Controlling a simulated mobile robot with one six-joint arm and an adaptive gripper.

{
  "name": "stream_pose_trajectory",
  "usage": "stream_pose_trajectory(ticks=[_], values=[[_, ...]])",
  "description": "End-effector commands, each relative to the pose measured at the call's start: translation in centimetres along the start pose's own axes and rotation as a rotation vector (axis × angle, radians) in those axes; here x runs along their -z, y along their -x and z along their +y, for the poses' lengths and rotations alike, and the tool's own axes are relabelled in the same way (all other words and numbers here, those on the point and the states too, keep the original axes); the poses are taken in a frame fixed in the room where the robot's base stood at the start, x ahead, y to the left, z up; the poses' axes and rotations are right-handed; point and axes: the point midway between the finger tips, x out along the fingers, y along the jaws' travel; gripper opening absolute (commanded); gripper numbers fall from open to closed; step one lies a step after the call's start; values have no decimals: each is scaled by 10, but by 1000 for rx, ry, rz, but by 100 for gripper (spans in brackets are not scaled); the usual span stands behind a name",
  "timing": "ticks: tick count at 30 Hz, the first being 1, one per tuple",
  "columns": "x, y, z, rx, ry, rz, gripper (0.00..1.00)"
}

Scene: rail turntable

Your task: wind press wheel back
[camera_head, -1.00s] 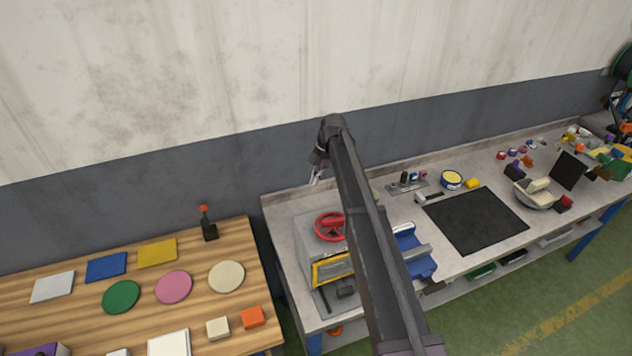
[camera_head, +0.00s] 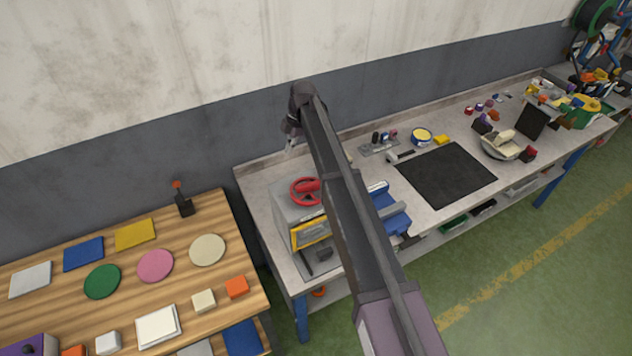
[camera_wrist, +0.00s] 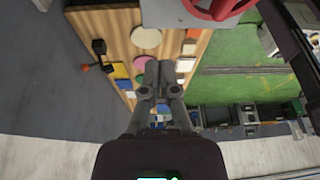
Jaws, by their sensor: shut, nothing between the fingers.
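The press (camera_head: 296,215) is a grey box with a yellow-framed front at the left end of the grey workbench. Its red wheel (camera_head: 304,191) lies on top, partly covered by my arm in the head view. In the wrist view, part of the red wheel (camera_wrist: 222,10) shows at the top edge, right of centre. My gripper (camera_wrist: 158,68) points down the middle of the wrist view, its fingers together and empty, apart from the wheel. In the head view my gripper (camera_head: 291,146) is small, above the back of the bench behind the press.
A wooden table (camera_head: 236,268) with coloured discs, plates and blocks stands left of the press. A black lever with an orange knob (camera_head: 182,200) is at its back edge. A blue vise-like device (camera_head: 394,215) and black mat (camera_head: 445,174) lie to the right. The wall is close behind.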

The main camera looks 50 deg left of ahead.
Motion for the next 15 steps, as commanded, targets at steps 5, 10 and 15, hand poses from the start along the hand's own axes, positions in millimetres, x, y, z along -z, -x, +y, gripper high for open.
stream_pose_trajectory(ticks=[5,10,15], values=[[-3,-4,-34,-63,-237,-45,0],[-8,-6,-61,-140,-485,-78,0],[-12,-6,-88,-226,-727,-94,0]])
